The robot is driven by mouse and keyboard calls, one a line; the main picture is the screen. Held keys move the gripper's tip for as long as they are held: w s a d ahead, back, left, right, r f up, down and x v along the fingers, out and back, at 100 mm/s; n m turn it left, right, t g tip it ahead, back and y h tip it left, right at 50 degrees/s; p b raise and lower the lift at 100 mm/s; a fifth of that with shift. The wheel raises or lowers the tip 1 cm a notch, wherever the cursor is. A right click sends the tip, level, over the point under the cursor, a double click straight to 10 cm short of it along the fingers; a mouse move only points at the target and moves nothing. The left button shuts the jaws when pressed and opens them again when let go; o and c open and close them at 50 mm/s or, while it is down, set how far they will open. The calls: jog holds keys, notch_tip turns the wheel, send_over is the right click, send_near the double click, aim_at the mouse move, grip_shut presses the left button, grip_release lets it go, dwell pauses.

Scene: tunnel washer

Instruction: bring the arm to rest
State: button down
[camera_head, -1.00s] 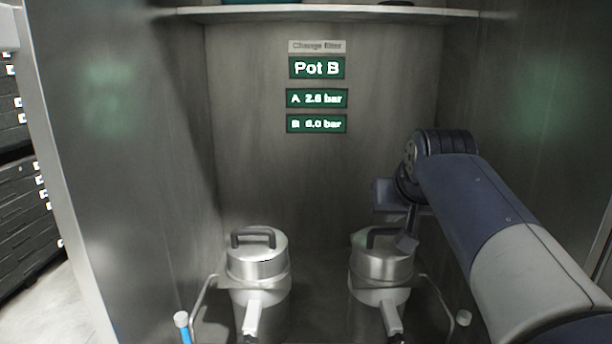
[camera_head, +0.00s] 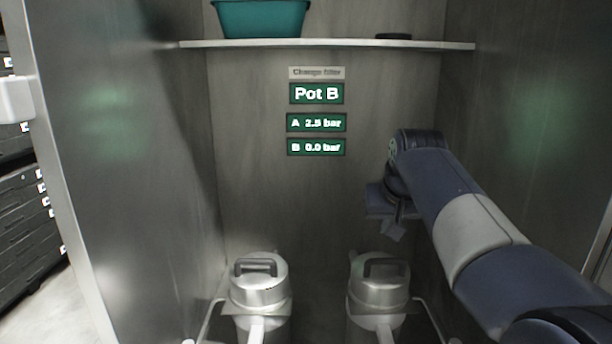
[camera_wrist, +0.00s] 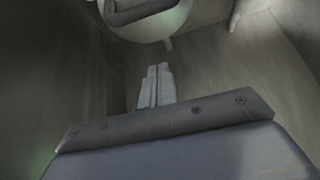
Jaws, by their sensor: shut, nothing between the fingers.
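My gripper (camera_head: 394,232) hangs at the end of my raised arm, above the right pot (camera_head: 379,287). In the wrist view my gripper (camera_wrist: 157,84) shows its two fingers pressed together with nothing between them. The right pot is a metal pot with a lid and a dark handle, and it stands apart from my gripper. A lid with a dark handle, which looks like the right pot's (camera_wrist: 150,18), shows at the top of the wrist view. The left pot (camera_head: 260,290) is alike and stands with its lid on.
A shelf (camera_head: 330,45) crosses the back, holding a teal bin (camera_head: 260,18) and a dark round item (camera_head: 393,37). Signs read "Pot B" (camera_head: 316,93), "A 2.5 bar" (camera_head: 316,123) and "B 0.0 bar" (camera_head: 316,147). Metal walls close in both sides. The space above the left pot is free.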

jog(key=w+r+v, duration=0.1)
jog(key=w+v, duration=0.1)
jog(key=v, duration=0.8)
jog(key=shift+s+r+b, duration=0.15)
jog(key=shift+r+b, duration=0.1)
jog(key=shift+b, duration=0.05)
jog(key=shift+f, duration=0.15)
